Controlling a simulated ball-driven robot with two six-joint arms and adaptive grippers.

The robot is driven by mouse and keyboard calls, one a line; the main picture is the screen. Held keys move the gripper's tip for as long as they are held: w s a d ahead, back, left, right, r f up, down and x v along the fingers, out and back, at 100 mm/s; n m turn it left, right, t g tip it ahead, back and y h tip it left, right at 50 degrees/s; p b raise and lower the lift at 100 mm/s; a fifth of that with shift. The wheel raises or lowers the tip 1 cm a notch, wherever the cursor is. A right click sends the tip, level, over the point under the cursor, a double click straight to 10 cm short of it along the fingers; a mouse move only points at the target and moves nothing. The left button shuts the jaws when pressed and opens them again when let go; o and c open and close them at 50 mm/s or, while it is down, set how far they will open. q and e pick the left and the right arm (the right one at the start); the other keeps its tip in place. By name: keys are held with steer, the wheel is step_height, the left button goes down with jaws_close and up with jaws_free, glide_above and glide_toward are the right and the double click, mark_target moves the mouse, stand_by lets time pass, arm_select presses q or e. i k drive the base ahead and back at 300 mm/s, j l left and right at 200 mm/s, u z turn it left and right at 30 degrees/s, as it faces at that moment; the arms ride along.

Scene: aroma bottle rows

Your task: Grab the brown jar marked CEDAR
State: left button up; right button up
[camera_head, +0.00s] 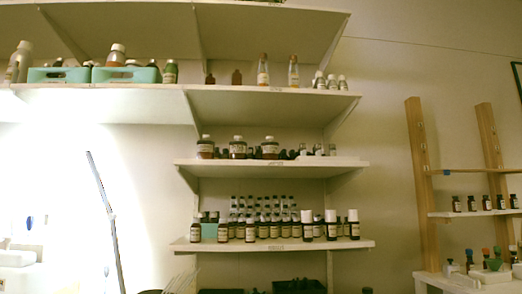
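Three brown jars with pale lids and pale labels stand in a row on the middle wall shelf (300,162): a left jar (205,149), a middle jar (237,149) and a right jar (270,149). The lettering on their labels is too small to read, so I cannot tell which one is marked CEDAR. Neither of my grippers is in view.
Small dark bottles crowd the shelf below (285,246), with several white-capped bottles at its right. The upper shelf (270,95) holds green bins (60,75) and bottles. A wooden rack (421,180) stands at right. A bright lamp glare fills the lower left.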

mark_target(204, 150)
steer(key=i+j, duration=0.75)
steer(key=j, duration=0.15)
steer(key=z, duration=0.05)
